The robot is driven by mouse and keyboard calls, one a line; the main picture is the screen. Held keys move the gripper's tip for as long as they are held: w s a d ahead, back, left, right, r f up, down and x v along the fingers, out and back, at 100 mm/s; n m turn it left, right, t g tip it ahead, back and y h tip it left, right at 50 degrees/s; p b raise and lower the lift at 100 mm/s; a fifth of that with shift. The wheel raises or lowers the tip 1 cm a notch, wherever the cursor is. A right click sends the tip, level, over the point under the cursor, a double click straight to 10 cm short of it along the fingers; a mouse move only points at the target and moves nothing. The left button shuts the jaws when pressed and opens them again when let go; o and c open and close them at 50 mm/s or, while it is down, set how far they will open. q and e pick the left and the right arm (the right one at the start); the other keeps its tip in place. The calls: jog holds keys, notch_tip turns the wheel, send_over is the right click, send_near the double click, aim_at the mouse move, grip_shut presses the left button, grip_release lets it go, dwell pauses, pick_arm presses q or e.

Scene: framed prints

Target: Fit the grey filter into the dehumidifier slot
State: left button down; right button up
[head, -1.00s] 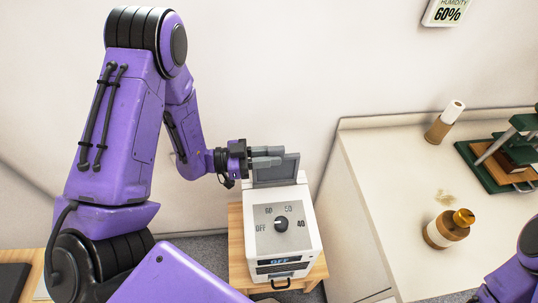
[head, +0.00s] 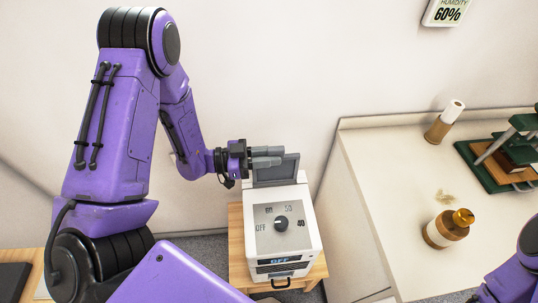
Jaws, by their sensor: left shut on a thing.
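The white dehumidifier (head: 306,244) stands on a small wooden stand, with a dial on its grey top panel and a display that reads OFF. The grey filter (head: 291,168) is upright at the back of the dehumidifier's top. Its lower edge meets the back of the top, and how deep it sits in the slot cannot be told. My left gripper (head: 268,156) is shut on the filter, reaching in from the left. The slot itself is hidden. Only a purple part of my right arm shows at the lower right edge; its gripper is out of view.
A pale counter (head: 385,180) stands to the right, with a brown jar (head: 446,230), a paper roll in a holder (head: 446,122) and a green press (head: 490,165). The wooden stand (head: 237,245) has little bare room.

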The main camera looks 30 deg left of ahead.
aim_at(269, 179)
pick_arm(q)
jog(key=shift+f+b, duration=4.4)
jog(key=shift+f, duration=1)
jog(key=c, duration=0.9)
grip_release()
jog(key=b+v, duration=0.1)
jog(key=v, duration=0.9)
jog(key=shift+s+a, duration=0.15)
jog(key=shift+a, duration=0.05)
